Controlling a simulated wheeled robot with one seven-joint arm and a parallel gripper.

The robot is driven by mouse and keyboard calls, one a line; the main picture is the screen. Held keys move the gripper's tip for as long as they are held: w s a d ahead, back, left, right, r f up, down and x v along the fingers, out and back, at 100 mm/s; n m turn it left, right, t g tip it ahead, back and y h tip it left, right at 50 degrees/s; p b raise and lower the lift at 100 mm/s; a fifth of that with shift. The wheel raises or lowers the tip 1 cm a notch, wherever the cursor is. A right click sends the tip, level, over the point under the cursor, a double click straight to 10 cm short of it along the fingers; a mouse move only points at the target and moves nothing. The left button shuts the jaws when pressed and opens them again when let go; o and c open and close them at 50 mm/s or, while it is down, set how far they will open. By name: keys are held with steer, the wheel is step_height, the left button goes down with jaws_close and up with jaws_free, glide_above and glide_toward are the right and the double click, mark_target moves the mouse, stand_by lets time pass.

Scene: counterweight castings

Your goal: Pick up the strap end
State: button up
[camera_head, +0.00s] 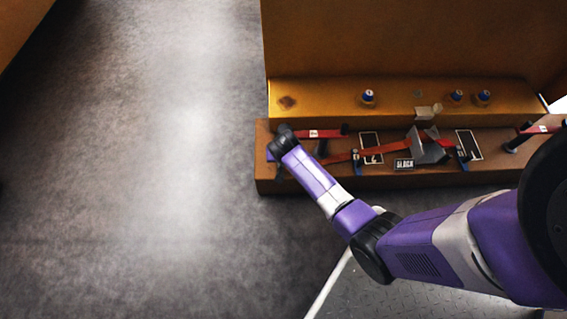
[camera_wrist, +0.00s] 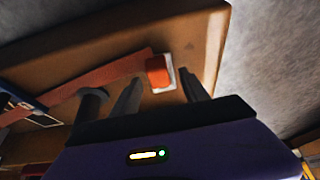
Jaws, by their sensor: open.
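The strap end (camera_wrist: 157,70) is a bright orange-red tab in the wrist view. It lies on a small white patch (camera_wrist: 170,84) near the edge of a brown ledge (camera_wrist: 190,28). A red strap (camera_wrist: 100,78) runs from it to the left; it also shows in the head view (camera_head: 385,148). My gripper (camera_wrist: 161,76) is open, with its two dark fingers on either side of the strap end. Nothing is visibly clamped, and I cannot tell the height gap. In the head view my wrist hides the strap end.
A dark post (camera_wrist: 92,102) stands beside my left finger. On the ledge are a grey angled metal piece (camera_head: 426,148), a "SLACK" label (camera_head: 404,165) and other red straps (camera_head: 322,133). Blue-topped knobs (camera_head: 367,97) stand on the yellow step behind. The floor at left (camera_head: 130,170) is clear.

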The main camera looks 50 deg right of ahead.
steer(key=shift+w+d+f, duration=0.15)
steer(key=shift+f, duration=0.5)
jaws_close()
steer(key=shift+r, duration=0.1)
steer(key=shift+r, duration=0.1)
